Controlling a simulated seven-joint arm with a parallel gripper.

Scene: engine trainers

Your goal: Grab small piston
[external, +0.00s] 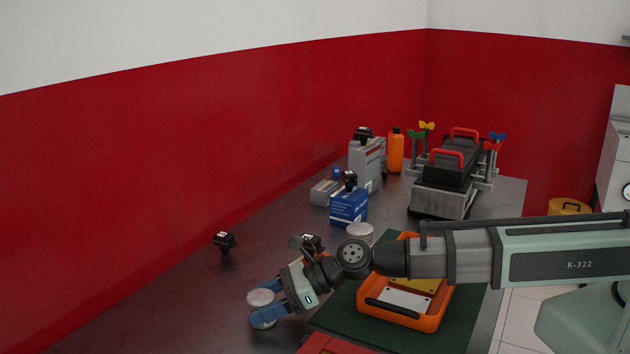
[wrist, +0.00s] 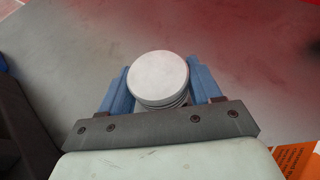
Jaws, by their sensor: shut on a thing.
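A small light grey piston (external: 261,299) with a round flat top is between the blue fingers of my gripper (external: 266,304) at the front left of the dark table. In the wrist view the piston (wrist: 158,78) shows its round top and ringed side, with one blue finger of my gripper (wrist: 160,88) on each side. My gripper is shut on it. I cannot tell whether the piston touches the table. A second, similar round grey piece (external: 360,231) stands farther back, behind my arm.
An orange tray (external: 437,318) lies on a dark green mat (external: 340,318) to the right. A blue box (external: 349,206), grey containers (external: 367,165), an orange bottle (external: 396,150) and an engine block (external: 443,190) stand at the back. The table's left side is mostly clear around a small black part (external: 224,241).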

